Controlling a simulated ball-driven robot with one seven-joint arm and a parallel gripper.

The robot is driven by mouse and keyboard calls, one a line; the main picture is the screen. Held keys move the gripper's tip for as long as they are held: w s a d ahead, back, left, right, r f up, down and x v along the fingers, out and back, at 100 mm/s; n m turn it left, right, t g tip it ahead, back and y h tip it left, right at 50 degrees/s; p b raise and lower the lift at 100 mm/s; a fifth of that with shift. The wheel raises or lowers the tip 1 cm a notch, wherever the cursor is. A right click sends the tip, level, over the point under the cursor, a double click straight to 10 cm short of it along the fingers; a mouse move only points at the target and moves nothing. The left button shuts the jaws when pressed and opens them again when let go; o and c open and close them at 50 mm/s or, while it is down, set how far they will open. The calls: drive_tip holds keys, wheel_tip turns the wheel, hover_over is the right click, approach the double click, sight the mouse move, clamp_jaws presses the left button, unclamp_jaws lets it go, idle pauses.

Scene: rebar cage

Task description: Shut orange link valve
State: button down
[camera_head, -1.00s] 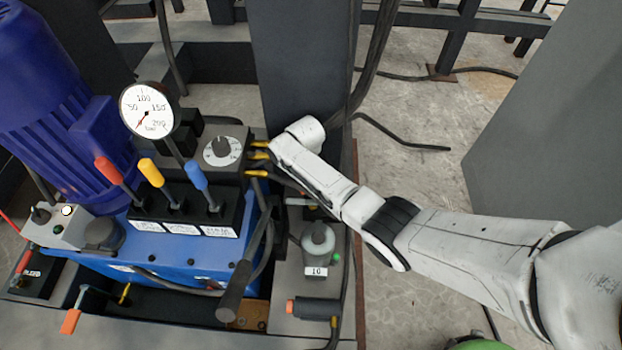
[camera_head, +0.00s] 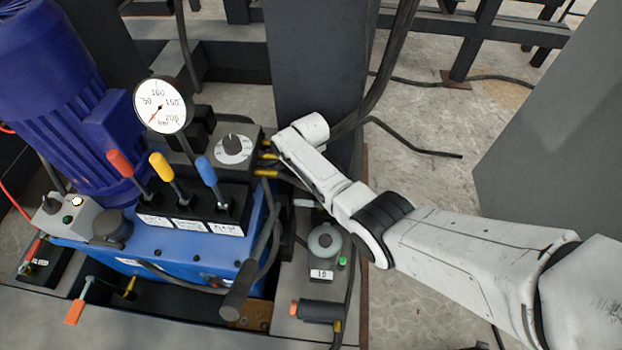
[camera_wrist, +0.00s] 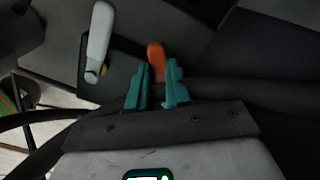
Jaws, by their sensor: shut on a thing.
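In the wrist view, my gripper (camera_wrist: 157,82) has two teal fingers close together with an orange handle (camera_wrist: 155,52) between their tips. The handle's rounded end sticks out past the fingertips; the rest of it is hidden between the fingers. The fingers are shut on this orange handle. In the head view the gripper itself is hidden beyond the white arm, behind the hydraulic unit. The valve body under the handle does not show clearly.
A white handle (camera_wrist: 100,38) stands left of the orange one. The blue hydraulic unit (camera_head: 190,258) carries red, yellow and blue levers and a pressure gauge (camera_head: 163,105). Another orange-tipped lever (camera_head: 75,311) is at the lower left. A dark column (camera_head: 318,70) rises beside my arm.

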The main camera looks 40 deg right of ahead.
drive_tip(key=c, duration=1)
unclamp_jaws()
drive_tip(key=shift+c, duration=0.2)
wheel_tip(320, 180, up, 11)
drive_tip(key=p, duration=0.5)
drive_tip(key=shift+f, duration=0.15)
